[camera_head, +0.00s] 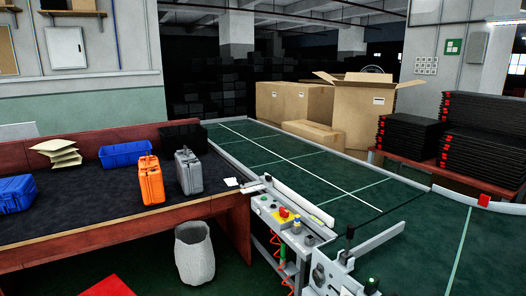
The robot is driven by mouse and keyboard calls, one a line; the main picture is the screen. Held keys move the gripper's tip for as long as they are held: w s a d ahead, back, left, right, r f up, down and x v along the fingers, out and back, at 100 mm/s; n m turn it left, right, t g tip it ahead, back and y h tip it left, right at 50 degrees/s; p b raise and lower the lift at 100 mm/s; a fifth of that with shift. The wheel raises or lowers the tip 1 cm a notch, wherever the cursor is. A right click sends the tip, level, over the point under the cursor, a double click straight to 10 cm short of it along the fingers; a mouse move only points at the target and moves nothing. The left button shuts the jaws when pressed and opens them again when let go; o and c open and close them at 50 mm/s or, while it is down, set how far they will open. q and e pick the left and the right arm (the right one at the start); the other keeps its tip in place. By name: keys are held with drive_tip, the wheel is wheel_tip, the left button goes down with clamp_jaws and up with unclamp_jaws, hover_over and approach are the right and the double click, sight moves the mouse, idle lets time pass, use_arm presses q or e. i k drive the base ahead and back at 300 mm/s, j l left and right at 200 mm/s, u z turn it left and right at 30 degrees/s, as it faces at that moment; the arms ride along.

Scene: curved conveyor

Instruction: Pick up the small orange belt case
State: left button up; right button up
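A small orange case (150,180) stands upright on the dark top of the table at the left, near its front edge. A grey case (188,172) of similar shape stands upright just to its right, with a narrow gap between them. The orange case is not hidden by anything in front of it. Neither of my grippers shows in the head view. The green conveyor (290,160) runs to the right of the table and carries no orange case in view.
Blue bins (125,154) and a black crate (184,138) sit on the table. A control panel (287,217) stands at the conveyor's near side. A grey waste bin (194,253) stands on the floor before the table. Cardboard boxes (365,115) stand behind the conveyor.

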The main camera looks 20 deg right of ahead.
sight(150, 173)
drive_tip(key=i+l, duration=0.15)
drive_tip(key=i, duration=0.2)
drive_tip(key=i+l, duration=0.15)
drive_tip(key=i, duration=0.2)
drive_tip(key=i+l+u, duration=0.1)
drive_tip(key=i, duration=0.25)
